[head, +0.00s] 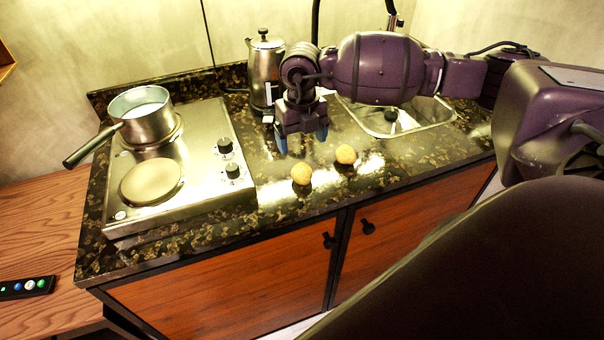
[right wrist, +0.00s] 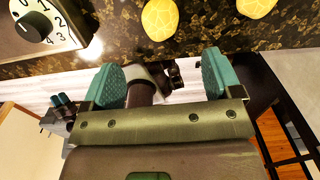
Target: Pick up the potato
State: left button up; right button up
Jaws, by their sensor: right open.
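Two round yellow-brown potatoes lie on the dark granite counter, a left one (head: 301,174) and a right one (head: 346,154). They also show at the top of the right wrist view, one near the middle (right wrist: 160,18) and one at the right, cut by the edge (right wrist: 256,6). My right gripper (head: 302,141) is open and empty, with its blue fingertips pointing down behind and above the potatoes, apart from both. Its fingers show in the right wrist view (right wrist: 160,82) spread apart with no potato between them. My left gripper is not in view.
A steel hob (head: 200,190) with knobs stands left of the potatoes, with a saucepan (head: 150,122) on it. A metal coffee pot (head: 262,70) stands behind my right gripper. A sink (head: 425,117) is at the right. The counter's front edge (head: 330,208) is close to the potatoes.

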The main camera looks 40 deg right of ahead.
aim_at(301, 166)
notch_tip(301, 166, down, 5)
jog(key=shift+f, duration=0.1)
jog(key=shift+w+d+f, duration=0.1)
jog(key=shift+w+f, duration=0.1)
jog(key=shift+f, duration=1.2)
jog(key=shift+w+d+f, duration=0.1)
jog(key=shift+w+f, duration=0.1)
jog(key=shift+f, duration=1.15)
jog(key=shift+c, duration=0.4)
jog(key=c, duration=1)
